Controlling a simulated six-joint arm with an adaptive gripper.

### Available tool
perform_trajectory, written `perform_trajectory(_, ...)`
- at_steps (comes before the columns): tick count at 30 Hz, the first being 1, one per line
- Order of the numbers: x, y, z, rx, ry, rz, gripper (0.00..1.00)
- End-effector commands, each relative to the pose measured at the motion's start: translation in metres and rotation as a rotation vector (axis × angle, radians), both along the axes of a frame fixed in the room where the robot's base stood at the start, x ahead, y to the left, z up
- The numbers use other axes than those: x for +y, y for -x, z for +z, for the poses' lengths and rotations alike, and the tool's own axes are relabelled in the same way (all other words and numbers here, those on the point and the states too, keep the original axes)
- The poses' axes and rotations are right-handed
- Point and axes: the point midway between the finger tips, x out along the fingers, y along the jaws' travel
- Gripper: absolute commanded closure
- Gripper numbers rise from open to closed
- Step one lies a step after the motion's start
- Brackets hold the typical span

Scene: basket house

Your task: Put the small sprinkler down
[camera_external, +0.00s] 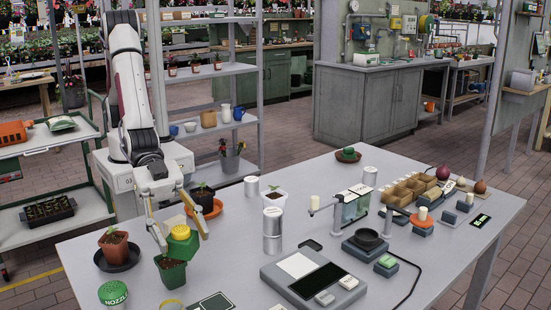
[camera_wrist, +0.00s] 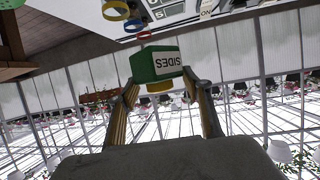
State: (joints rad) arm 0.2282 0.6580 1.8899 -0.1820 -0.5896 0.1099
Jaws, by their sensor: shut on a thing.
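My gripper (camera_external: 178,240) is shut on the small sprinkler (camera_external: 183,243), a green body with a yellow round part. It is held above the front left of the grey table, close over a dark green pot (camera_external: 172,274) with a seedling; I cannot tell whether they touch. In the wrist view, the sprinkler (camera_wrist: 157,65) sits between the fingertips of my gripper (camera_wrist: 163,82).
A terracotta pot (camera_external: 113,246) on a dark saucer stands left, with a green-topped nozzle container (camera_external: 113,294) in front. A seedling on an orange saucer (camera_external: 206,209) stands behind. Metal cans (camera_external: 272,231) and a scale (camera_external: 315,280) lie right. Coloured rings (camera_wrist: 115,11) show in the wrist view.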

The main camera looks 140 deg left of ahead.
Motion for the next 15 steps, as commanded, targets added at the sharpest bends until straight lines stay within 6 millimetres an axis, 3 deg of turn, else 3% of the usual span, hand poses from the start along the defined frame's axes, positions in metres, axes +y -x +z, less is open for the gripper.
perform_trajectory(15,0.031,-0.022,-0.005,-0.001,-0.001,-0.112,0.79)
